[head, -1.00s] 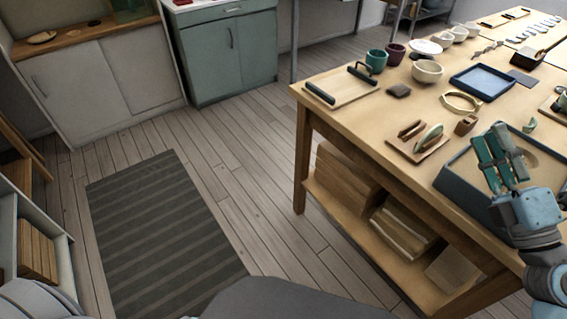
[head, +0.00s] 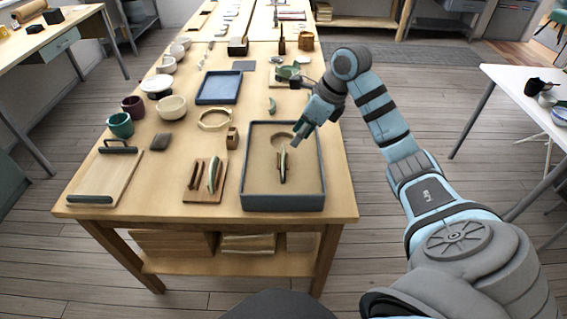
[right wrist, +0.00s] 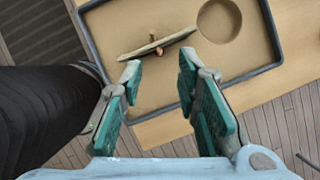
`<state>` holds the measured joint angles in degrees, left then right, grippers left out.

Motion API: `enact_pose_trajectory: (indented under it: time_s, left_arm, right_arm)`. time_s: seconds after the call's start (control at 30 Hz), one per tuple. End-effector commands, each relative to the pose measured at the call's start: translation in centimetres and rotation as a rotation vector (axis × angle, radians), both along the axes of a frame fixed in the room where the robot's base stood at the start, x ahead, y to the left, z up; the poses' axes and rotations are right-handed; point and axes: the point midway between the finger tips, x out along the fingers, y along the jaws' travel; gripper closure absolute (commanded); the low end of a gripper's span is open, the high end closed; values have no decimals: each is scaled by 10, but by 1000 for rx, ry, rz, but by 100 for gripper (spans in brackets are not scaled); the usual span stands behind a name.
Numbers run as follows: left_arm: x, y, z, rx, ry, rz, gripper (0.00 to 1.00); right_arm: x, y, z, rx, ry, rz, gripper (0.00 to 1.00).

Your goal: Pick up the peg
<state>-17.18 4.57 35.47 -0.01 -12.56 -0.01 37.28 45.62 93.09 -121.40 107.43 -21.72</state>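A small brown peg (right wrist: 155,44) shows in the right wrist view, sticking out on both sides of a long, pale green-edged shard (right wrist: 158,43). In the head view the shard (head: 283,164) lies inside the blue-rimmed sand tray (head: 284,202), and the peg is too small to make out clearly. My right gripper (head: 300,134) hangs over the tray's right side, above and beside the shard. In the right wrist view its green-padded fingers (right wrist: 160,76) are spread with nothing between them; the peg lies beyond the fingertips. My left gripper is not in view.
Left of the tray is a small board (head: 204,195) with brown sticks and another shard. A wooden block (head: 232,138), an octagonal ring (head: 215,118) and a blue tray (head: 218,87) stand behind. A round hollow (right wrist: 219,20) marks the sand.

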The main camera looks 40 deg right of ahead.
Motion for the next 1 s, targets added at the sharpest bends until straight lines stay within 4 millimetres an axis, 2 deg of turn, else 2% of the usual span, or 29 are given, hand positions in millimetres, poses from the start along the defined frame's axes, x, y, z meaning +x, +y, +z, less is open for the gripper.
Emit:
enact_pose_trajectory:
  time_s: [0.17,0.3,0.4,0.6,0.8,1.0]
  left_arm:
    - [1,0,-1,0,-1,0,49]
    - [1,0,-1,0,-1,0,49]
    - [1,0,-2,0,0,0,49]
    - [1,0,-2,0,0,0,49]
    - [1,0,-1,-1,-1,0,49]
    - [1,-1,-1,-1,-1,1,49]
  right_arm:
    - [7,6,-22,2,2,2,70]
    - [16,13,-49,3,1,5,70]
    - [20,15,-59,2,1,4,70]
    - [20,14,-60,1,-1,4,72]
    - [20,14,-59,1,-1,4,100]
    - [20,14,-59,1,-1,4,100]
